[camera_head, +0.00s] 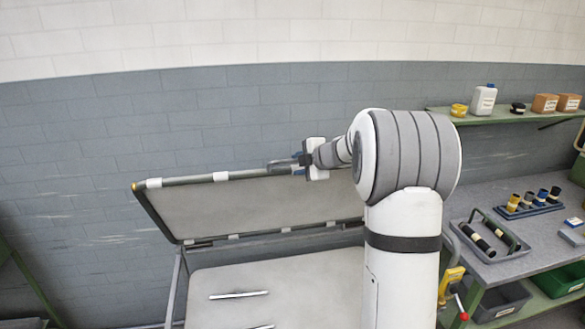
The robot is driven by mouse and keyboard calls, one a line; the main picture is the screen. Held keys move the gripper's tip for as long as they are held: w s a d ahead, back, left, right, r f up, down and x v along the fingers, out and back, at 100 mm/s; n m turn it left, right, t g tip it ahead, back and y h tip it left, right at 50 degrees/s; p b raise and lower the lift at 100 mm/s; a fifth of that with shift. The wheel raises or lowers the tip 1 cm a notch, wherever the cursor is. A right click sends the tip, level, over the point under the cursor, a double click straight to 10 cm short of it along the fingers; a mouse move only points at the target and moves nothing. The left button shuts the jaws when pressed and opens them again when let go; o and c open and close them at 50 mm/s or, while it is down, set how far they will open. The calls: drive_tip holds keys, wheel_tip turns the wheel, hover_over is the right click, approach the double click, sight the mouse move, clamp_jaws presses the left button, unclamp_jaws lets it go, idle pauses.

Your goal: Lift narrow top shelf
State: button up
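A narrow grey panel (260,207) in a dark tubular frame, which I take to be the narrow top shelf, stands tilted above a wider pale surface (270,290). Its lower long edge lies along the back of that surface. White bands sit on its upper rail, and its left corner has a yellow tip. My gripper (283,166) is at the upper rail, right of the middle of the visible part. Its fingers seem to be at or around the rail; whether they are closed on it cannot be told. My arm hides the panel's right end.
Two short pale bars (238,295) lie on the wider surface. At right, a grey workbench (520,250) holds a tool tray (492,240) and a blue rack (530,208) of cylinders. A green wall shelf (480,117) carries bottles and boxes. A grey brick wall (90,150) stands behind.

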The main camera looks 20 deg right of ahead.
drive_tip(key=v, duration=0.3)
drive_tip(key=shift+s+d+r, duration=0.1)
drive_tip(key=shift+s+r, duration=0.1)
drive_tip(key=shift+s, duration=0.15)
drive_tip(key=s+r+m+h+b, duration=0.1)
drive_tip(key=s+m+h+b, duration=0.55)
drive_tip(key=s+m, duration=0.7)
drive_tip(key=s+a+f+m+g, duration=0.2)
drive_tip(key=s+a+f, duration=0.1)
drive_tip(key=s, duration=0.5)
drive_tip(key=s+a+f+m+g+y, duration=0.1)
drive_tip(key=s+a+f+m+g, duration=0.1)
drive_tip(key=s+f, duration=0.4)
drive_tip(key=s+a+f+m+g+y+b, duration=0.1)
drive_tip(key=s+a+f, duration=0.4)
drive_tip(key=s, duration=0.7)
drive_tip(key=a+m+g, duration=0.1)
drive_tip(key=g, duration=0.1)
drive_tip(key=shift+g, duration=0.3)
